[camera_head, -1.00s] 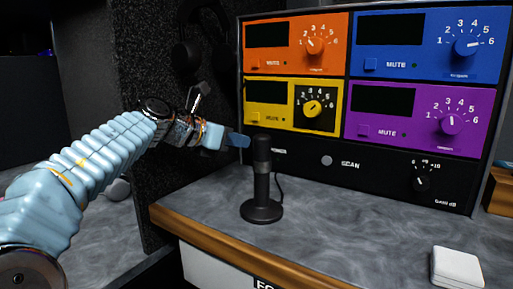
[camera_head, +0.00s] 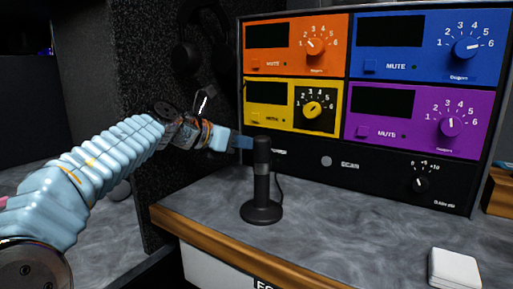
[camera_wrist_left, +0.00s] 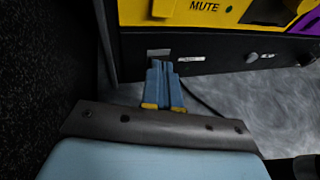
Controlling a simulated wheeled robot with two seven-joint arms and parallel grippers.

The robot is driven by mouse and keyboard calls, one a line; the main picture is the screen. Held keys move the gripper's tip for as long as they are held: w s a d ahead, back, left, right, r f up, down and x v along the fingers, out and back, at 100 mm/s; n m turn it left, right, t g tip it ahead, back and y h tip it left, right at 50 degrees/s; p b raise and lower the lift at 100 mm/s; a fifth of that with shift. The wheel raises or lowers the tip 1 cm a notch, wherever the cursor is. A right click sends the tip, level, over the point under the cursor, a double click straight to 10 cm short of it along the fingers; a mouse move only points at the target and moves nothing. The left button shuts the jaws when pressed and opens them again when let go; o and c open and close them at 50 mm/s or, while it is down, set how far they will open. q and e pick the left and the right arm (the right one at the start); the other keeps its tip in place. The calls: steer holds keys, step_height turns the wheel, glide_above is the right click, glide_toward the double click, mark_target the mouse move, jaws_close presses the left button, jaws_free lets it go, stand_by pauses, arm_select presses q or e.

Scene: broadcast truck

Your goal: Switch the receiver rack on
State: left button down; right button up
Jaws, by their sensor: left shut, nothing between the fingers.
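The receiver rack (camera_head: 300,155) stands on the grey counter, with orange, blue, yellow and purple modules above a black bottom panel. All the display windows are dark. The POWER label at the panel's left end is partly hidden in the head view. My left gripper (camera_head: 247,143) is shut and empty, its fingertips in front of the panel's left end. In the left wrist view, the blue fingers (camera_wrist_left: 163,72) point at the black panel, just below a small dark rectangular switch (camera_wrist_left: 159,53) beside a white label. I cannot tell whether they touch the panel. My right gripper is not in view.
A black microphone (camera_head: 262,185) stands on the counter (camera_head: 340,225) right by my left fingertips, its cable running behind it. A white square block (camera_head: 456,268) lies at the front right. Headphones (camera_head: 200,40) hang on the dark wall at left.

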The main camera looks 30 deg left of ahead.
arm_select(q)
steer(key=shift+w+d+f+p, duration=0.15)
steer(key=shift+w+d+p, duration=0.15)
steer(key=shift+w, duration=0.1)
stand_by(0.3)
steer(key=shift+a, duration=0.1)
steer(key=v, duration=0.7)
steer(key=shift+r+p, duration=0.2)
steer(key=shift+p, duration=0.1)
stand_by(0.3)
